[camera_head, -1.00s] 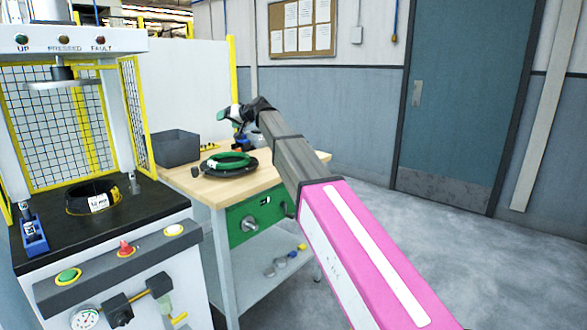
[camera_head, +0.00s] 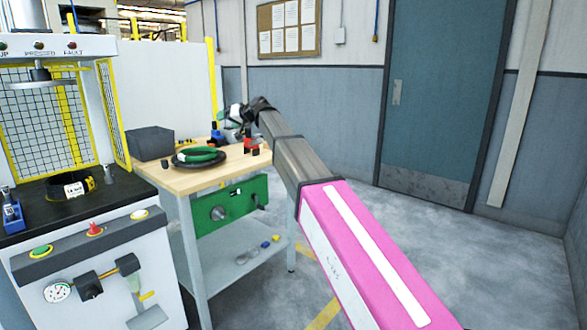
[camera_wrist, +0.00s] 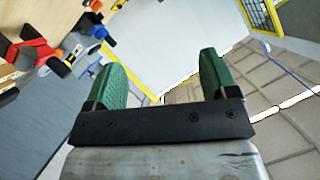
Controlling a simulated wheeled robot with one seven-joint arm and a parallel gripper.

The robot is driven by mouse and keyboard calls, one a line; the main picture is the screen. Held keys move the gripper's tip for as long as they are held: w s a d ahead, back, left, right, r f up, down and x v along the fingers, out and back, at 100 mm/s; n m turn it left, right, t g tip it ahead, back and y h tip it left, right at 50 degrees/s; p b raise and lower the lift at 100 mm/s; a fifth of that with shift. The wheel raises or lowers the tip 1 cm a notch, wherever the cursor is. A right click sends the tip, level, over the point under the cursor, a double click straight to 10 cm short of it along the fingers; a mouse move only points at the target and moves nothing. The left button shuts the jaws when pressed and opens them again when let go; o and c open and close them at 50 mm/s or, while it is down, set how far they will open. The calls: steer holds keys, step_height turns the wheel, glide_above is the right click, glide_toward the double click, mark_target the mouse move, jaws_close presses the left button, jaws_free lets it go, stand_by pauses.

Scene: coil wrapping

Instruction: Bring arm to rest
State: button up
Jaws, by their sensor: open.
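My arm, with a pink and grey link, reaches out over the right end of the workbench (camera_head: 180,184) in the head view. My gripper (camera_head: 229,118) is small at the far end of the arm, partly hidden by the wrist. In the wrist view my gripper (camera_wrist: 162,75) shows two green-padded fingers spread apart with nothing between them. Beyond the fingers are a pale panel and tiled floor.
A green coil (camera_head: 202,155) lies on a dark round plate on the bench, beside a grey bin (camera_head: 150,143). Red and blue tools (camera_wrist: 40,50) lie close left of the fingers. A press (camera_head: 75,215) stands left; floor to the right is clear.

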steer(key=s+d+f+m+g+h, duration=0.15)
steer(key=s+d+f, duration=0.25)
steer(key=d+f, duration=0.55)
steer(key=s+d+f+m+h, duration=0.1)
steer(key=s+d+f+h, duration=0.25)
steer(key=d+f, duration=0.6)
steer(key=s+d+f+m+g+h, duration=0.15)
steer(key=s+d+f, duration=0.35)
steer(key=f, duration=0.9)
steer(key=s+d+f+m+g+h, duration=0.1)
steer(key=s+d+f+g+h, duration=0.1)
steer(key=s+d+f, duration=0.7)
steer(key=s+d+f+g+h, duration=0.1)
steer(key=s+d+f+h, duration=0.3)
steer(key=s+d+f, duration=0.6)
steer(key=s+d, duration=0.2)
steer(key=s, duration=0.3)
steer(key=shift+s+d+m+g, duration=0.3)
steer(key=shift+m+g, duration=0.1)
